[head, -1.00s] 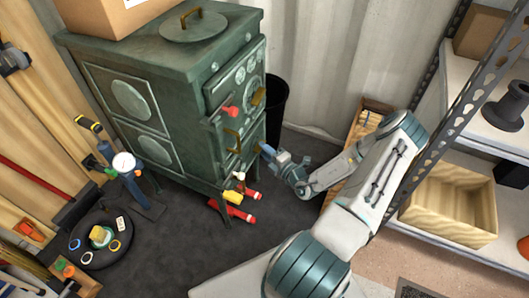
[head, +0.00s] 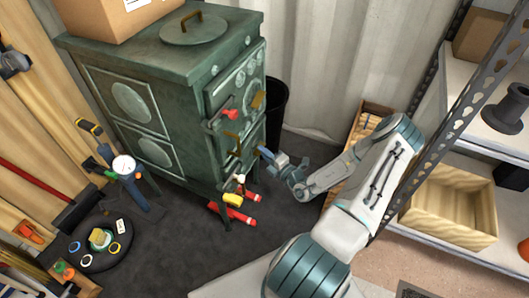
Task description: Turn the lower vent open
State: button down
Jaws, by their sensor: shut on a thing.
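The green stove (head: 150,100) stands at the back left, its front facing right toward my arm.
Red cylinders (head: 232,213) and a yellow piece (head: 232,200) lie on the floor below the gripper. A black bin (head: 277,105) stands behind the stove. A shelf rack (head: 450,120) with a wooden box (head: 450,205) is close on the right.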

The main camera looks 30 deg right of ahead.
jog(key=shift+d+f+n+t+y, duration=0.1)
jog(key=shift+n+t+y, duration=0.3)
jog(key=shift+n, duration=1.05)
jog(key=shift+a+f+n+t+y, duration=0.2)
jog(key=shift+n+y, duration=0.25)
jog(key=shift+n, duration=0.95)
jog(key=shift+d+f+n+t+y, duration=0.15)
jog(key=shift+n+t+y, duration=0.3)
jog(key=shift+n, duration=1)
jog(key=shift+r, duration=0.1)
jog(key=shift+n, duration=0.3)
jog(key=c, duration=1.5)
grip_release()
jog(key=shift+d, duration=0.1)
jog(key=p+v, duration=0.2)
jog(key=v, duration=1.1)
jog(key=shift+s+d+p, duration=0.2)
jog(key=shift+s+p, duration=0.1)
jog(key=shift+p, duration=0.1)
